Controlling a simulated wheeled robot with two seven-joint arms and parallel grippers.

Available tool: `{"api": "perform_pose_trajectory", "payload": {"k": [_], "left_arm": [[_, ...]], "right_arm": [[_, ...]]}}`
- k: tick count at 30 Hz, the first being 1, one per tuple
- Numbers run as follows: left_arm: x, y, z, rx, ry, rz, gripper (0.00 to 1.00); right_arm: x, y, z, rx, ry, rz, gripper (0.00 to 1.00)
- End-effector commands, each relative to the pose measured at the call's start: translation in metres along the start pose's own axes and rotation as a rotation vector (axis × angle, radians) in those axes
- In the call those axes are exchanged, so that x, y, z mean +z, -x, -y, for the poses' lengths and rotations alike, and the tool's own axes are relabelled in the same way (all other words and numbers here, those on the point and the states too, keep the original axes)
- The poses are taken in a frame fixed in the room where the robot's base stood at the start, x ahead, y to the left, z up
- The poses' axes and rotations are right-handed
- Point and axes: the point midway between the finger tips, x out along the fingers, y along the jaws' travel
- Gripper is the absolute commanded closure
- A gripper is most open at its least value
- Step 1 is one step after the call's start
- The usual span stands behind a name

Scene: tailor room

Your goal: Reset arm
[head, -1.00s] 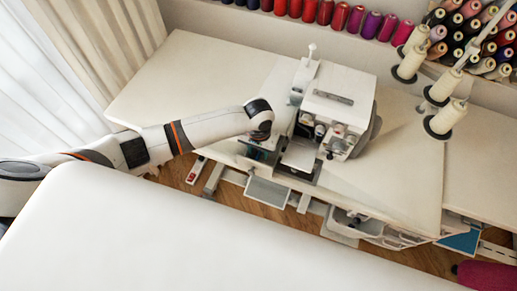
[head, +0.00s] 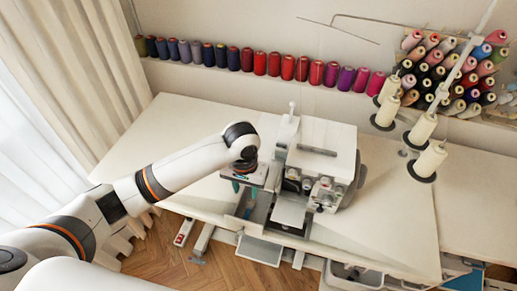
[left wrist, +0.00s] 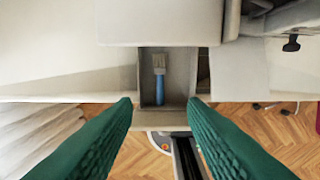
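My left arm (head: 180,168) reaches in from the left, bent at the wrist. My left gripper (head: 240,186) points down beside the left side of the white sewing machine (head: 326,150). In the left wrist view its two green fingers (left wrist: 162,103) are wide apart with nothing between them. A brush with a blue handle (left wrist: 160,88) and pale bristles lies in a narrow open compartment (left wrist: 147,85) between and beyond the fingertips. My right arm and gripper do not show.
The machine stands on a white table (head: 390,220) with clear room at its left and right. Cream thread cones (head: 423,129) on a stand rise at the right. Coloured spools (head: 260,63) line the back wall. A curtain (head: 70,60) hangs at the left.

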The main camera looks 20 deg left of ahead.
Motion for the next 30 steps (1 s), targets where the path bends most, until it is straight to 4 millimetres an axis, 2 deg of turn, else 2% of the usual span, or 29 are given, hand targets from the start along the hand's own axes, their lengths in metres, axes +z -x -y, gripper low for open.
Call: {"api": "perform_pose_trajectory", "payload": {"k": [5, 8, 13, 16, 21, 30], "left_arm": [[-0.001, 0.001, 0.001, -0.003, -0.002, 0.0, 0.61], [-0.01, -0.005, 0.01, -0.031, -0.032, 0.008, 0.61], [-0.05, -0.02, 0.042, -0.151, -0.141, 0.077, 0.61], [-0.076, -0.023, 0.05, -0.213, -0.18, 0.152, 0.61], [-0.112, -0.023, 0.033, -0.217, -0.182, 0.254, 0.61], [-0.157, -0.022, -0.011, -0.116, -0.152, 0.312, 0.61]], "right_arm": [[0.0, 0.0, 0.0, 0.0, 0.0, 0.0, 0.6], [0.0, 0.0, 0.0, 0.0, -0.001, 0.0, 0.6], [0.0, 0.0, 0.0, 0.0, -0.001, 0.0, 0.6], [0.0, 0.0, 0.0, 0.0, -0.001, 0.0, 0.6], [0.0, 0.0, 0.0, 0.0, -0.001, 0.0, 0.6], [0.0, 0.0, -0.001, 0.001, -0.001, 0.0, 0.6]]}}
